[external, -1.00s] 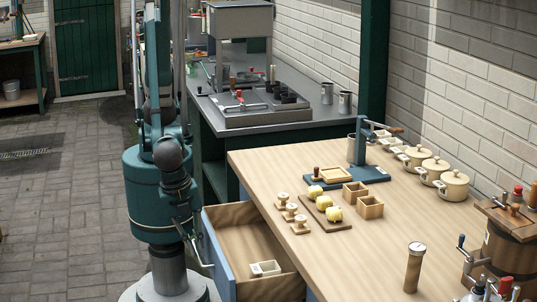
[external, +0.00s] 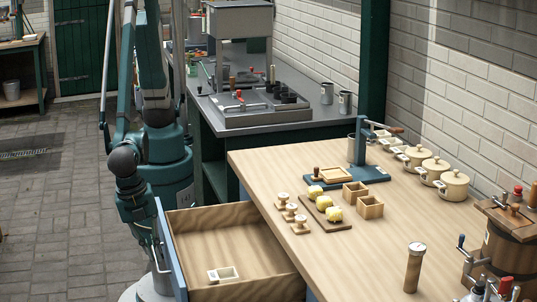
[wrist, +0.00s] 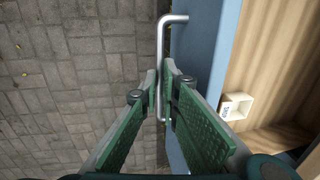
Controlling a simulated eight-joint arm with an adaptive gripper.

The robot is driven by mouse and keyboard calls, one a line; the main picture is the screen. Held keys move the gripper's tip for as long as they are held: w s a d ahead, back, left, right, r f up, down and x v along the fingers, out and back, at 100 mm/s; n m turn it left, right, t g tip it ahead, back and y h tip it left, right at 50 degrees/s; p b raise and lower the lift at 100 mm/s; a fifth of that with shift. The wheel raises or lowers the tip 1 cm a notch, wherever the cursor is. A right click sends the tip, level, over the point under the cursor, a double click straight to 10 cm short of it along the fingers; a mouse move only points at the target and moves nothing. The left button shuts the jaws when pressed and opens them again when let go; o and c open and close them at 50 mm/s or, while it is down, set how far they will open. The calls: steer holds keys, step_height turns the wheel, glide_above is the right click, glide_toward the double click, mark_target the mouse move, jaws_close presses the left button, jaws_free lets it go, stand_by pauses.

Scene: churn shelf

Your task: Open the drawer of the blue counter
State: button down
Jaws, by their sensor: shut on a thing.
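The drawer (external: 230,228) of the blue counter stands pulled well out, with its wooden inside showing. Its blue front panel (external: 170,255) faces left, and the panel also shows in the wrist view (wrist: 203,45). The metal bar handle (wrist: 165,55) is on the outside of the panel. My gripper (wrist: 163,95) is shut on the handle, with one green finger on each side of the bar. In the external view my gripper is small and partly hidden by my arm, at the panel's left. A small white box (external: 223,274) lies inside the drawer.
The wooden worktop (external: 370,265) above the drawer holds butter pats on a board (external: 325,212), small wooden boxes (external: 369,207), stamps and pots. A grey bench (external: 290,125) stands behind. The paved floor (external: 60,220) to the left is clear.

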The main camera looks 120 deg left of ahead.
steer(key=c, duration=2.9)
jaws_free()
steer(key=shift+o, duration=0.2)
steer(key=shift+r, duration=0.2)
step_height(320, 180, up, 11)
steer(key=s+d, duration=0.1)
steer(key=shift+s+d+r, duration=0.2)
steer(key=shift+s+d, duration=0.05)
steer(key=shift+d, duration=0.05)
